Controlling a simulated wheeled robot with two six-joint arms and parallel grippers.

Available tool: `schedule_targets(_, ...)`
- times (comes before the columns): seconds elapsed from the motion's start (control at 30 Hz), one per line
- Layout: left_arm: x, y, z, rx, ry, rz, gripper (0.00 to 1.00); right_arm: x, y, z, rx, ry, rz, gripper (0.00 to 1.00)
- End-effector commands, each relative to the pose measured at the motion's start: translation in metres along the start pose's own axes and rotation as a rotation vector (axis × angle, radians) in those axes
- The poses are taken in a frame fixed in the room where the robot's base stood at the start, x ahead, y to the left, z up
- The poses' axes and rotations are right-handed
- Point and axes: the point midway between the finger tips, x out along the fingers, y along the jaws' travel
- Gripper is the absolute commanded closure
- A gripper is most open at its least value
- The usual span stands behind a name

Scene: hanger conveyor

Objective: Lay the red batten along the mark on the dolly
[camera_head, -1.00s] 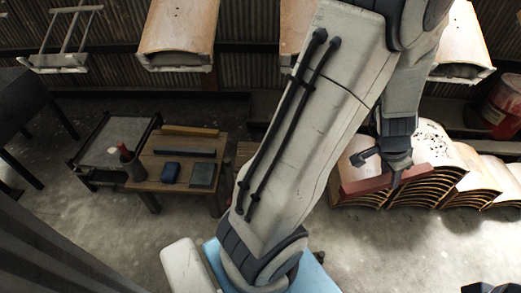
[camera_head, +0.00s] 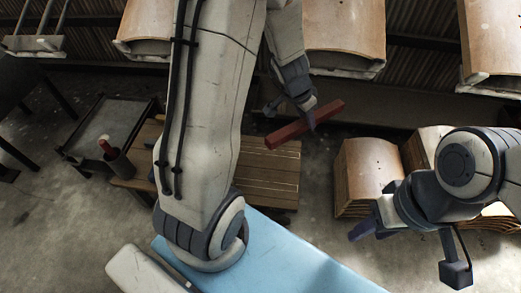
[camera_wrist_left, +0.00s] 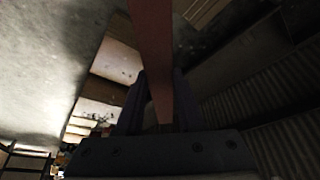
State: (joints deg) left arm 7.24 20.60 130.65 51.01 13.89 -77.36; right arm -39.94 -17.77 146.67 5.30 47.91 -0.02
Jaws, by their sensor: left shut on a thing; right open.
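The red batten (camera_head: 285,134) is held in my left gripper (camera_head: 311,117), gripped near its middle, in the air in the upper middle of the head view. In the left wrist view the batten (camera_wrist_left: 152,50) runs up from between the shut fingers. A slatted wooden platform (camera_head: 268,172), perhaps the dolly, is low behind my left arm, which hides part of it. I cannot make out a mark on it. My right gripper (camera_head: 370,224) is open and apart from the batten, at the lower right of the head view.
Stacks of curved wooden panels (camera_head: 368,168) stand on the floor to the right. More curved panels (camera_head: 343,40) hang along the back.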

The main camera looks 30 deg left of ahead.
Motion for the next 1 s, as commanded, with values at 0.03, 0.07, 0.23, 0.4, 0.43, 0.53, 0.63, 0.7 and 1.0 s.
schedule_targets(0.03, 0.019, -0.008, 0.006, 0.023, -0.004, 0.014, 1.0, 0.01, 0.001, 0.001, 0.0, 0.0, 0.0, 0.5)
schedule_targets(0.07, 0.029, -0.012, 0.009, 0.046, -0.005, 0.026, 1.0, 0.014, 0.001, 0.001, 0.0, 0.0, 0.0, 0.5)
schedule_targets(0.23, 0.112, -0.045, 0.035, 0.255, -0.006, 0.117, 1.0, 0.044, 0.003, 0.003, 0.0, -0.001, 0.0, 0.5)
schedule_targets(0.4, 0.188, -0.072, 0.066, 0.487, -0.002, 0.209, 1.0, 0.068, 0.005, 0.004, 0.0, -0.001, 0.0, 0.5)
schedule_targets(0.43, 0.199, -0.076, 0.071, 0.519, -0.001, 0.221, 1.0, 0.071, 0.005, 0.004, 0.0, -0.001, 0.0, 0.5)
schedule_targets(0.53, 0.226, -0.084, 0.086, 0.605, -0.001, 0.254, 1.0, 0.078, 0.006, 0.004, 0.0, -0.001, 0.0, 0.5)
schedule_targets(0.63, 0.242, -0.088, 0.094, 0.658, 0.0, 0.274, 1.0, 0.082, 0.006, 0.004, 0.0, 0.0, 0.0, 0.5)
schedule_targets(0.7, 0.249, -0.093, 0.097, 0.676, 0.001, 0.279, 1.0, 0.084, 0.006, 0.005, 0.0, 0.0, 0.0, 0.5)
schedule_targets(1.0, 0.29, -0.149, 0.105, 0.684, 0.001, 0.279, 1.0, 0.112, 0.008, 0.006, 0.0, 0.0, 0.0, 0.5)
